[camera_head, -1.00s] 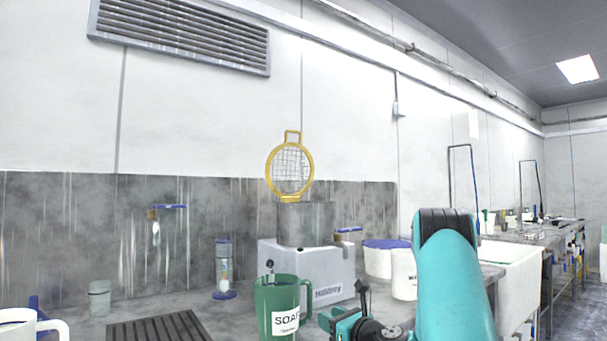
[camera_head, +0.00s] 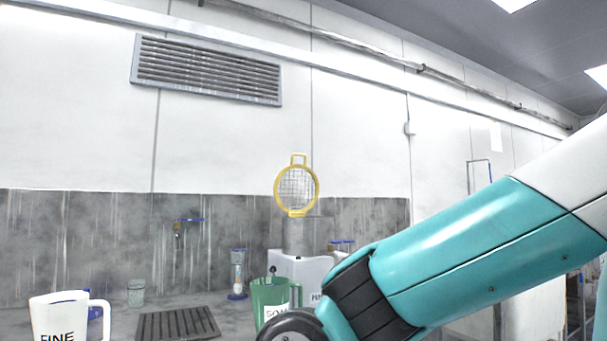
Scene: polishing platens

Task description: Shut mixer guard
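The mixer guard (camera_head: 296,189) is a round yellow frame with wire mesh and a small handle on top. It stands raised, upright, above the grey metal bowl (camera_head: 299,237) of the mixer. The white mixer body (camera_head: 301,268) sits on the counter against the wall, its lower right part hidden by my teal arm. My arm reaches in from the right, and its dark wrist joint is at the bottom middle, in front of and below the mixer. My gripper is out of sight below the frame edge.
A green jug (camera_head: 270,293) stands in front of the mixer, partly behind my arm. A white jug marked FINE (camera_head: 62,318) is at left. A dark slatted mat (camera_head: 178,323), a glass jar (camera_head: 136,293) and a blue-based bottle (camera_head: 237,275) share the counter. Space above the mixer is clear.

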